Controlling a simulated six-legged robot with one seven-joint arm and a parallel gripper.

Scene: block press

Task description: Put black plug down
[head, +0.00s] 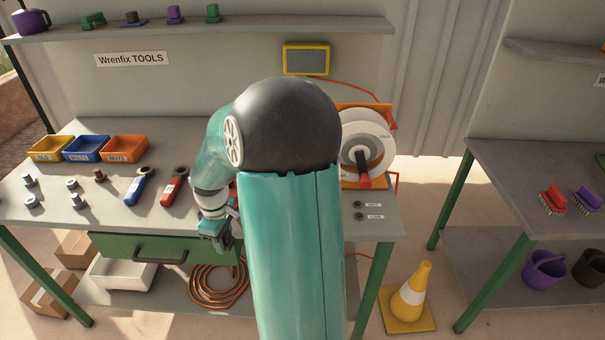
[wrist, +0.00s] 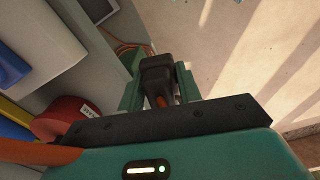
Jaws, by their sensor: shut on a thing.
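The black plug (wrist: 157,72) is between the two green fingers of my gripper (wrist: 158,88) in the wrist view, with a bit of orange cable (wrist: 160,101) at its near end. The gripper is shut on it. In the head view my gripper (head: 222,238) is at the front edge of the workbench (head: 300,228), near the green drawer; I cannot make out the plug there. My own arm hides part of the bench. The wrist view shows pale, sunlit ground beyond the plug.
A red-handled tool (head: 174,188) and a blue-handled one (head: 138,188) lie left of my gripper. An orange cable coil (head: 218,285) lies below. A cone (head: 410,295) stands right.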

